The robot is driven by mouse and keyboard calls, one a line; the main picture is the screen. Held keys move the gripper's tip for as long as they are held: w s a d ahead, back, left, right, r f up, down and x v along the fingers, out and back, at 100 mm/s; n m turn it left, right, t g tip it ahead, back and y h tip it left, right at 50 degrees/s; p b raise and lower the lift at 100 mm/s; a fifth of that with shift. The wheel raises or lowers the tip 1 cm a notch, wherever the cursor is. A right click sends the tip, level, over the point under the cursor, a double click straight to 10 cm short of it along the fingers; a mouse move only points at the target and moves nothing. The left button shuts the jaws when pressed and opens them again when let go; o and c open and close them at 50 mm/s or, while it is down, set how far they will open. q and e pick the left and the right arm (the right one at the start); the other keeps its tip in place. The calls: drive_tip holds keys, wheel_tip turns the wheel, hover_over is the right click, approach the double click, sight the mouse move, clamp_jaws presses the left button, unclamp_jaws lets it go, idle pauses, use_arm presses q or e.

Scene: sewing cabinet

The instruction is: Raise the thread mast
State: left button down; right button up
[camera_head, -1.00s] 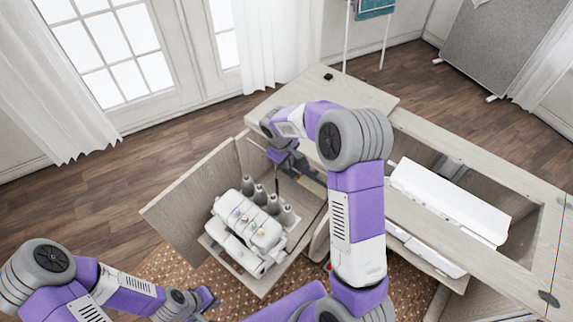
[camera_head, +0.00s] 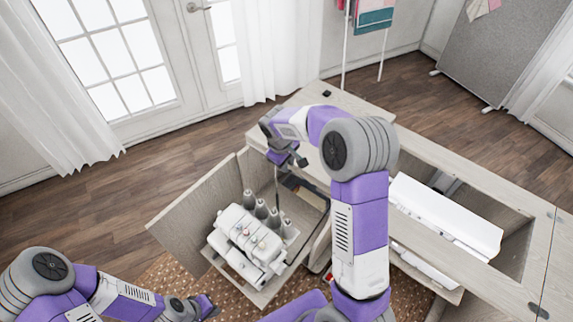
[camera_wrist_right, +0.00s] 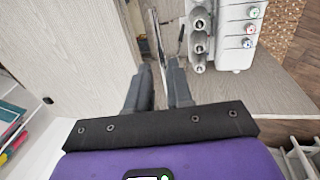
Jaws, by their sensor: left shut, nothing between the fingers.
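The white serger (camera_head: 247,240) stands on a wooden shelf of the cabinet, with several grey thread cones (camera_head: 261,208) along its back edge. The cones also show in the right wrist view (camera_wrist_right: 198,45). The thin dark thread mast (camera_head: 277,188) stands upright behind the cones. My right gripper (camera_head: 287,160) is above the cones at the mast's upper end. In the right wrist view its fingers (camera_wrist_right: 160,75) are close together with the thin rod between their tips; the exact contact is hard to see. My left gripper (camera_head: 210,308) is shut and empty, low and left of the serger.
An open cabinet door panel (camera_head: 195,205) stands left of the serger. The wooden tabletop (camera_head: 470,240) and a white machine (camera_head: 445,215) in its opening lie to the right. A small black object (camera_head: 327,94) rests on the back corner. The floor at left is clear.

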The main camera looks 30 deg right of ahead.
drive_tip(key=shift+o, duration=1)
drive_tip(key=shift+s, duration=0.15)
drive_tip(key=shift+f, duration=0.15)
drive_tip(key=p+v, duration=0.1)
drive_tip(key=v, duration=0.6)
drive_tip(key=shift+r, duration=0.3)
drive_tip(key=shift+a+f, duration=0.1)
